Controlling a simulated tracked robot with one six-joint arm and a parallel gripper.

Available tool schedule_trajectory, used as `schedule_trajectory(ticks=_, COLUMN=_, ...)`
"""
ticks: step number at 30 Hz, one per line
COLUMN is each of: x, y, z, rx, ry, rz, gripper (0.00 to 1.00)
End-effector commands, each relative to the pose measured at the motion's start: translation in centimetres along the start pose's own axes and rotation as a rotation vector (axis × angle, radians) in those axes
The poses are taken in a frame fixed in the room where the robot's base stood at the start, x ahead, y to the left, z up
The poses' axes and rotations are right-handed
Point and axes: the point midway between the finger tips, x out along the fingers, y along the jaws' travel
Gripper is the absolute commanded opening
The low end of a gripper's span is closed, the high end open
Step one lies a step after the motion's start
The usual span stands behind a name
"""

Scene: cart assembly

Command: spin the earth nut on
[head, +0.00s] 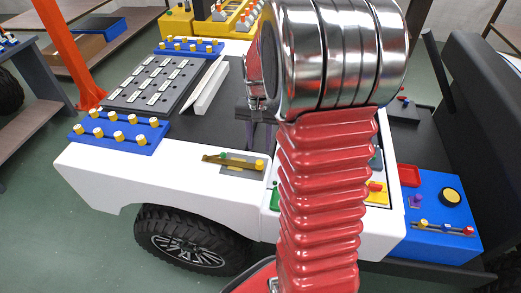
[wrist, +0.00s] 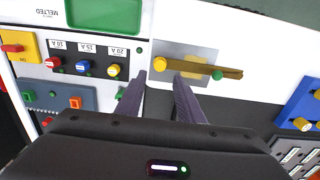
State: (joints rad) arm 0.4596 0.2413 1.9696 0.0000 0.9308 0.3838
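A small green nut (wrist: 217,75), likely the earth nut, sits at a brass strap (wrist: 232,72) in the wrist view. In the head view the green nut (head: 224,155) is at the strap's left part. I cannot tell whether it is threaded on. The strap crosses a grey metal plate (wrist: 200,50) on the white cart body, with a yellow knob (wrist: 160,64) at its other end. My gripper (wrist: 158,81) is open and empty, its two purple fingers apart near the yellow knob. In the head view my gripper (head: 260,148) hangs over the dark deck behind the plate.
In the wrist view, a fuse panel (wrist: 90,58) with coloured knobs lies left, below a green tray (wrist: 105,14). Blue blocks with yellow pegs (head: 120,131) stand left in the head view. A white wedge (head: 207,88) lies on the deck.

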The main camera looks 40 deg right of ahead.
Motion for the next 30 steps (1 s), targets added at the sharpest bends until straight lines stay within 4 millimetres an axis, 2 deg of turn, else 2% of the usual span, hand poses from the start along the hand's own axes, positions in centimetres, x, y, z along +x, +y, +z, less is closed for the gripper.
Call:
schedule_trajectory(ticks=26, x=8.8, y=0.0, z=0.1, rx=-0.001, ry=-0.003, rz=0.001, gripper=0.34)
schedule_trajectory(ticks=30, x=8.5, y=-0.1, z=0.0, rx=-0.002, ry=0.000, rz=0.000, gripper=0.24)
